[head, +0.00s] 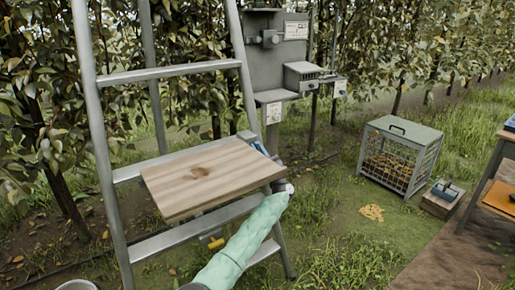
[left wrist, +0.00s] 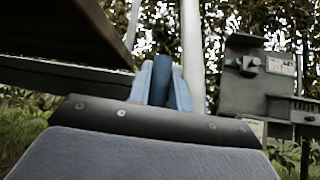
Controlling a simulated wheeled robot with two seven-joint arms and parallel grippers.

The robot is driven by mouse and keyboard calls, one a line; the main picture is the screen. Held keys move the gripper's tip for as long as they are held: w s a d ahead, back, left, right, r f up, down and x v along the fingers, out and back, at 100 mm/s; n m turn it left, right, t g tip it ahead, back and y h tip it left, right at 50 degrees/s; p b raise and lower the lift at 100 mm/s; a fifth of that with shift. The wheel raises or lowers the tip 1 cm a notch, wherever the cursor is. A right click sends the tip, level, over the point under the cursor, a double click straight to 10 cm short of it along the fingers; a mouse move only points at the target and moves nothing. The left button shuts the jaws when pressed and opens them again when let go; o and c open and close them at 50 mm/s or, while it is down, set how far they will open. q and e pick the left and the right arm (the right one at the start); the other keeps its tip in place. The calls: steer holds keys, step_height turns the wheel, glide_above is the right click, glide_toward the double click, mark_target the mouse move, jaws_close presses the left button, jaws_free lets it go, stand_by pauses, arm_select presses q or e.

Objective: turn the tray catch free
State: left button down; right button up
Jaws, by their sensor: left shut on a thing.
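The wooden tray (head: 205,178) sits on the metal stepladder (head: 112,180), jutting out level in front of its rails. My left gripper (head: 259,147) is at the tray's far right corner, beside the right ladder rail, partly hidden behind the board. In the left wrist view its light blue fingers are shut on an upright dark blue grip (left wrist: 162,80), which looks like the tray catch. The tray's dark underside (left wrist: 70,30) shows at upper left there. The catch's lower part and pivot are hidden. My right gripper is out of view.
A grey post-mounted box unit (head: 272,70) stands just behind the ladder's right rail. A wire-sided crate (head: 400,155) stands on the grass at right, with a small blue-topped box (head: 443,195) near it. A wooden table (head: 495,165) is at the right edge.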

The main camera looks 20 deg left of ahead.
arm_select(q)
steer(key=shift+f+m, duration=0.2)
steer(key=shift+m, duration=0.1)
steer(key=c, duration=1.3)
jaws_free()
steer(key=shift+r, duration=0.1)
steer(key=b+v, duration=0.1)
steer(key=v, duration=0.6)
steer(key=shift+s+d+f, duration=0.1)
steer(key=shift+d+f, duration=0.1)
steer(key=shift+f, duration=0.15)
